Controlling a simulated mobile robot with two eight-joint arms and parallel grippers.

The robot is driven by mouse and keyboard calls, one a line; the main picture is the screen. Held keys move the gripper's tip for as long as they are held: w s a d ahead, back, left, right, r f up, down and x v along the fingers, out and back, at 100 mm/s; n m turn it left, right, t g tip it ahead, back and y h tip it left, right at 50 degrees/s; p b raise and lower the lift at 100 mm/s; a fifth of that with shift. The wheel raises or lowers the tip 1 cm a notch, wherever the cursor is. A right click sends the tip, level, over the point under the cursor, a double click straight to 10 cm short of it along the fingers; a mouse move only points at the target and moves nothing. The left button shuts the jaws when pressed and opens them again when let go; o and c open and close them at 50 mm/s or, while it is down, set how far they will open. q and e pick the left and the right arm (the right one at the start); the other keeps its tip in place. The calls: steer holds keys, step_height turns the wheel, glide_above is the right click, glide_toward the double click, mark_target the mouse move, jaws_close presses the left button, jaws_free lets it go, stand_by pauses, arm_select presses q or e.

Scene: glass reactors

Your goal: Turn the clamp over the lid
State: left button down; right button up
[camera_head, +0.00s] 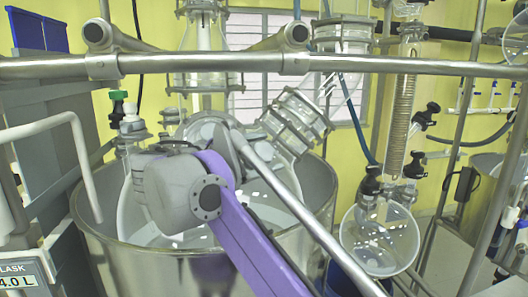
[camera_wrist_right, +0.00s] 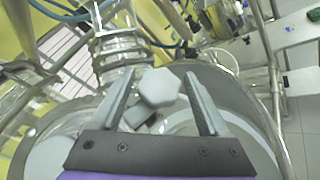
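In the right wrist view, a pale grey angular clamp knob (camera_wrist_right: 158,88) sits between the two fingers of my right gripper (camera_wrist_right: 160,76). The fingers are apart, one on each side of the knob, with narrow gaps; I cannot tell whether either touches it. In the head view, my purple and grey right arm reaches in from the lower right over the glass reactor vessel (camera_head: 130,212). It hides much of the lid, the clamp and the gripper's fingertips. My left gripper is in neither view.
The vessel stands in a steel bath (camera_head: 165,265). A horizontal steel rail (camera_head: 190,63) crosses above it. A tilted glass neck (camera_head: 296,118) rises beside my arm. A round flask (camera_head: 380,240) hangs at the right, and a white curved handle (camera_head: 45,127) stands at the left.

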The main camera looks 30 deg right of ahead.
steer(key=shift+o, duration=0.3)
steer(key=f+v, duration=0.1)
steer(key=v, duration=0.9)
steer(key=shift+a+r, duration=0.4)
steer(key=shift+r, duration=0.1)
steer(key=shift+s, duration=0.15)
